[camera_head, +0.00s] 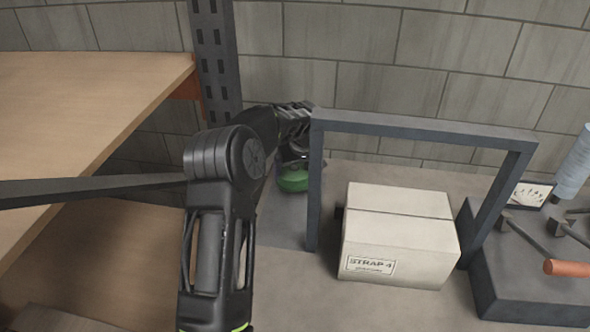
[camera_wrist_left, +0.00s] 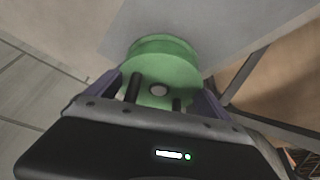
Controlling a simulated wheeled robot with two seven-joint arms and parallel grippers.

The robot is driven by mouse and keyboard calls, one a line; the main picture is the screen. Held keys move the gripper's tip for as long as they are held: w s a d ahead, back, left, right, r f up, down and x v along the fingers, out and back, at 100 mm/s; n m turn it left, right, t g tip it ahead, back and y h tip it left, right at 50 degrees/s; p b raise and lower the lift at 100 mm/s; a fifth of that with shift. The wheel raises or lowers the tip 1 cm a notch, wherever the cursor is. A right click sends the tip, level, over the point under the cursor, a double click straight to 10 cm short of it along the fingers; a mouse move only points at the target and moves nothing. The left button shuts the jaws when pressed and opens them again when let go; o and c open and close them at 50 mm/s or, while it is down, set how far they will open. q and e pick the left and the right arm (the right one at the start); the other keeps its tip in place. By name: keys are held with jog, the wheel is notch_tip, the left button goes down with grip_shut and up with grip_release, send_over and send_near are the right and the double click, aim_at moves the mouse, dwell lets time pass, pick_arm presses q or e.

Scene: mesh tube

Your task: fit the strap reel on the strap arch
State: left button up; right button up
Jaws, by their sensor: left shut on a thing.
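The strap reel is a green spool (camera_head: 292,182) behind the left post of the strap arch, just to its left in the head view. My left gripper (camera_head: 294,160) is shut on it; the arm partly hides the gripper. In the left wrist view the green reel (camera_wrist_left: 160,62) sits between the purple-grey fingers, with its round hub facing the camera. The strap arch (camera_head: 425,127) is a dark grey square frame standing over a cardboard box. I cannot tell whether the reel touches the surface below it. My right gripper is not in view.
The white box (camera_head: 395,235) marked STRAP 4 stands under the arch. A dark machine block (camera_head: 525,285) with an orange-handled lever (camera_head: 567,268) and a gauge (camera_head: 531,194) is at right. A wooden shelf (camera_head: 80,95) with a dark upright (camera_head: 215,60) is at left. A block wall closes the back.

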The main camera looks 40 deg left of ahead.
pick_arm(q)
jog(key=shift+f+b, duration=0.9)
jog(key=shift+f, duration=0.1)
dwell(0.8)
jog(key=o, duration=1.5)
jog(key=shift+o, duration=0.7)
jog(key=shift+f, duration=0.1)
notch_tip(320, 180, up, 10)
jog(key=shift+r, duration=0.1)
